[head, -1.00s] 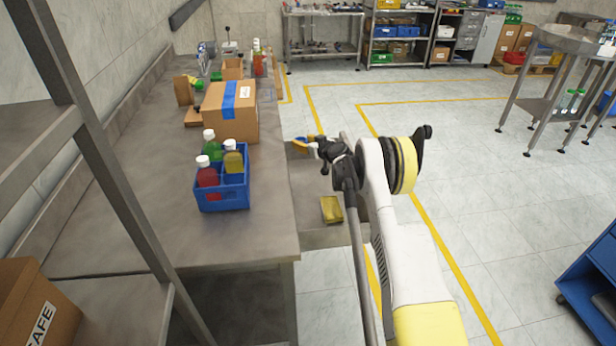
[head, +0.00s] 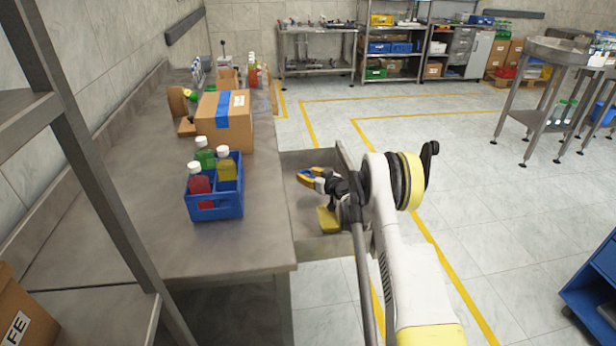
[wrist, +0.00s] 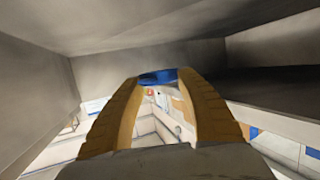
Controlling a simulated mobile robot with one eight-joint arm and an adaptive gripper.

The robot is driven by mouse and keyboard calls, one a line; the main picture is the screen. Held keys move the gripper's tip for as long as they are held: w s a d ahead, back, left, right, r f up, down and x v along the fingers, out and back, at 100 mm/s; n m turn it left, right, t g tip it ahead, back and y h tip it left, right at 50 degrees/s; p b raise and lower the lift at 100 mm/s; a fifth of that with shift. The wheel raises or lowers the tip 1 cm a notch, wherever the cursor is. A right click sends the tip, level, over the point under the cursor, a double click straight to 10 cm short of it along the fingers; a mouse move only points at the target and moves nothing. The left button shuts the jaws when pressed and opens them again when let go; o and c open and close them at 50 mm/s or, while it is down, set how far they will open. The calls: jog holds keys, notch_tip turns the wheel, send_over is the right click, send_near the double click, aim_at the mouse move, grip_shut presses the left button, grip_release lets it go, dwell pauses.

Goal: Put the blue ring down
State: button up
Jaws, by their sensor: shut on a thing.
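My gripper (head: 304,178) has yellow fingers, and in the wrist view (wrist: 158,84) they are shut on a blue ring (wrist: 158,76) at their tips. In the head view the gripper is over the open grey drawer (head: 305,244) at the right side of the workbench, pointing left. Only a little blue shows there between the fingers. Grey drawer-like surfaces surround the ring in the wrist view. I cannot tell whether the ring touches the drawer floor.
A yellow block (head: 328,219) lies in the drawer near my arm. On the workbench (head: 170,245) stand a blue crate (head: 216,208) with bottles and a cardboard box (head: 226,125) with blue tape. A metal shelf frame (head: 75,130) is at left.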

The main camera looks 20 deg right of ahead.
jog(key=shift+f, duration=0.6)
jog(key=o, duration=0.8)
jog(key=shift+c, duration=0.2)
